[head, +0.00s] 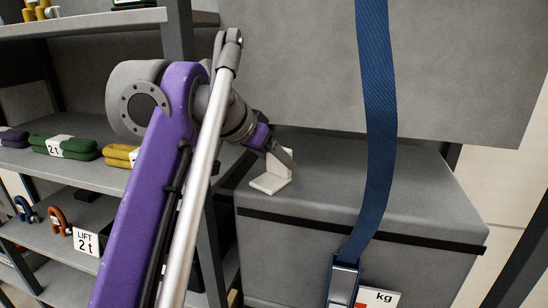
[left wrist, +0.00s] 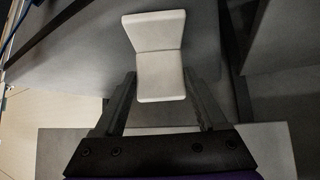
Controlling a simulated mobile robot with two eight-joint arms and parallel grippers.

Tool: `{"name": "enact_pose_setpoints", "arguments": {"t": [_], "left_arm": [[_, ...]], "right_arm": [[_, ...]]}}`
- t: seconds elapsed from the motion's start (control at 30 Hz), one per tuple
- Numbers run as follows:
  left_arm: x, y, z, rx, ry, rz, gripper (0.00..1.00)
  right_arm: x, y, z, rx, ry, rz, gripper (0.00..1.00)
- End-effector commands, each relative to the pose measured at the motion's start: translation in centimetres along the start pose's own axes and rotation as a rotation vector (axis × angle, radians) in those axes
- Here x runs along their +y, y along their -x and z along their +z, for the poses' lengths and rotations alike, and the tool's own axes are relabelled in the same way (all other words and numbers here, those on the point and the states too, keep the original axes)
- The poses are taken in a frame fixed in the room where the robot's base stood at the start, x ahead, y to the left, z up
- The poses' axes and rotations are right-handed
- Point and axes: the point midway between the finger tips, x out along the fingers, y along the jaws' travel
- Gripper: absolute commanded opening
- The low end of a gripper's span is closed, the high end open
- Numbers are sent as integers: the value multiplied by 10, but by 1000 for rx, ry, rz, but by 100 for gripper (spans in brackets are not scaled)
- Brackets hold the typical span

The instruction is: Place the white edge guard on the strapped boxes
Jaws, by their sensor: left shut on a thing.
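The white edge guard (head: 268,185) is a small L-shaped piece. My left gripper (head: 284,157) is shut on its upright leg. The flat leg is low, over the left part of the lower grey box's top (head: 420,190); I cannot tell whether it touches. In the left wrist view the guard (left wrist: 159,75) shows between the fingers of the gripper (left wrist: 160,98). A blue strap (head: 378,110) runs down over the front of the boxes, right of the guard and apart from it. My right gripper is not in view.
A large grey box (head: 450,70) rises behind the lower box's top. A metal buckle (head: 343,280) is on the strap, beside a kg label (head: 380,298). Shelves at the left hold green slings (head: 62,147), yellow slings (head: 120,155) and shackles (head: 58,220).

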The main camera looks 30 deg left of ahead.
Motion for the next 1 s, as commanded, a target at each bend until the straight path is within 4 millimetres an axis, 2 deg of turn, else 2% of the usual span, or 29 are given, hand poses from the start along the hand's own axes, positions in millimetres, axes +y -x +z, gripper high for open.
{"name": "enact_pose_setpoints", "arguments": {"t": [0.03,0.07,0.17,0.2,0.43,0.57,1.0], "left_arm": [[0,-2,2,0,0,0,18],[0,-1,1,0,0,0,79],[0,-1,1,0,0,0,97],[0,-1,1,0,0,0,100],[0,0,0,0,0,0,100],[-1,11,-2,1,2,-2,100],[-1,100,-3,2,2,-4,100]], "right_arm": [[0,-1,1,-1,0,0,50],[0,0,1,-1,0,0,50],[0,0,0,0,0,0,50],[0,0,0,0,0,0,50],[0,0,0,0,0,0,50],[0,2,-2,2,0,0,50],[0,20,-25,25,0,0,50]]}}
